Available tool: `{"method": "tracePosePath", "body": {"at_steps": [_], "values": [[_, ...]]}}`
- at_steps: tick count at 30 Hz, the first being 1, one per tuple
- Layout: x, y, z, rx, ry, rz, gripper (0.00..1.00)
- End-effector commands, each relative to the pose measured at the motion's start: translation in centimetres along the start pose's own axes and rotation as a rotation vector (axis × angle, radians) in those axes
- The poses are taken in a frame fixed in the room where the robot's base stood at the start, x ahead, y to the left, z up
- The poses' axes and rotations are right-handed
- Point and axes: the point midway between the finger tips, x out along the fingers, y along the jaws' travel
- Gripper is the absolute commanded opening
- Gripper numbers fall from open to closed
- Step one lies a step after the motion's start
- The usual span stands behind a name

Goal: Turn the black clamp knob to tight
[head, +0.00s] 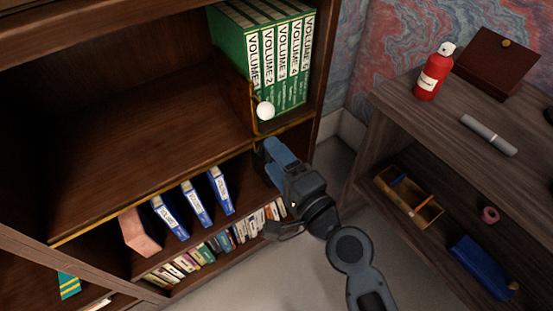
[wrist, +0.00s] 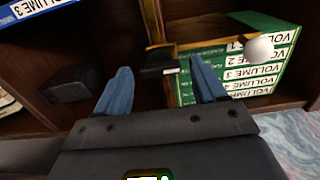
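A small dark block with a pale mark on its edge (wrist: 158,62) shows in the wrist view between my fingertips; it looks like the black clamp knob, though its shape is hard to make out. My gripper (wrist: 163,78) is open, with one blue finger on either side of it and visible gaps. In the head view my gripper (head: 267,149) is at the shelf edge, below the green volumes. I cannot make out the knob there. Whether the fingers are level with the knob in depth is unclear.
Green volumes (head: 283,62) stand beside a brown divider (head: 238,99). A white ball (head: 265,111) is close above my gripper. Blue binders (head: 196,204) stand on the shelf below. A dark box (wrist: 75,83) is left of my fingers. The upper shelf's left part is empty.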

Motion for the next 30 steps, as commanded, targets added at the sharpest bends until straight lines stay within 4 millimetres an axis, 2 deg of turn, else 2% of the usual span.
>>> {"method": "tracePosePath", "body": {"at_steps": [10, 22, 30], "values": [[-0.4, 0.0, 0.1, 0.0, -0.001, 0.0, 0.74], [-6.2, 0.2, 0.0, 0.0, 0.0, 0.001, 0.74], [-7.8, 0.0, 0.0, -0.001, 0.0, -0.001, 0.74]]}}
